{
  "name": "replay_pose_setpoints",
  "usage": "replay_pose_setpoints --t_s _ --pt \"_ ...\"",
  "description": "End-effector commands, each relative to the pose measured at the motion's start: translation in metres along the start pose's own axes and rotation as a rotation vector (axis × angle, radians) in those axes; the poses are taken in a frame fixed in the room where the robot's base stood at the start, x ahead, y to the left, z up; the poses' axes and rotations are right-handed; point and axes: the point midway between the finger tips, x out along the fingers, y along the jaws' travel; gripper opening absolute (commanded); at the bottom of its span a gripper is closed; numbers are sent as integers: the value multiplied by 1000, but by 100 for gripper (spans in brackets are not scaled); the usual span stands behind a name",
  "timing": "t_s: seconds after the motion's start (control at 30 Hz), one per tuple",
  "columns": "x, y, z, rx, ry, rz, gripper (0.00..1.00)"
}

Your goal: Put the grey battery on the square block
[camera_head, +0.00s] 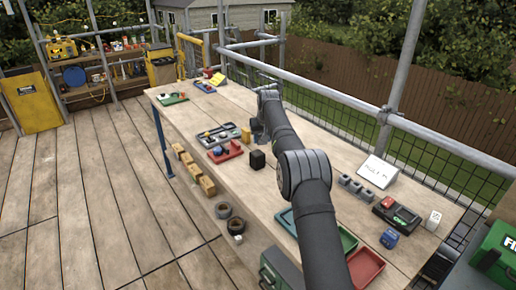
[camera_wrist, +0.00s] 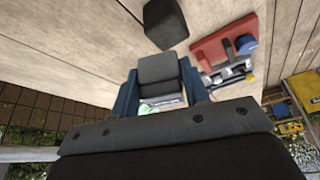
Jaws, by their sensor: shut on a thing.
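My gripper (camera_wrist: 158,90) has its two blue fingers on either side of a grey block-like thing, the grey battery (camera_wrist: 158,70), and is shut on it. A black square block (camera_wrist: 165,22) stands on the table just beyond the held battery in the wrist view, apart from it in the picture. In the head view the black block (camera_head: 257,159) stands near the middle of the table, just below my gripper (camera_head: 257,132). The battery cannot be made out clearly in the head view. The height of the battery over the table is hard to tell.
A red tray (camera_head: 225,153) and a grey tray (camera_head: 218,135) with small items lie left of the black block. Grey cylinders (camera_head: 356,187), a white sign (camera_head: 378,172) and a green-and-black box (camera_head: 397,213) are on the right.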

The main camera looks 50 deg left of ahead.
Motion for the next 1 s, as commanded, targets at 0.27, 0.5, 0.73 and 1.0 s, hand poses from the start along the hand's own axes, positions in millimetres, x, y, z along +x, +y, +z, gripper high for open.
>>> replay_pose_setpoints --t_s 0.27,0.5,0.73,1.0 --pt "15 -16 -7 0 1 0 13" --pt "39 -16 4 1 -2 0 13" --pt "52 -16 9 1 1 0 13" --pt "55 -16 10 1 0 0 46"
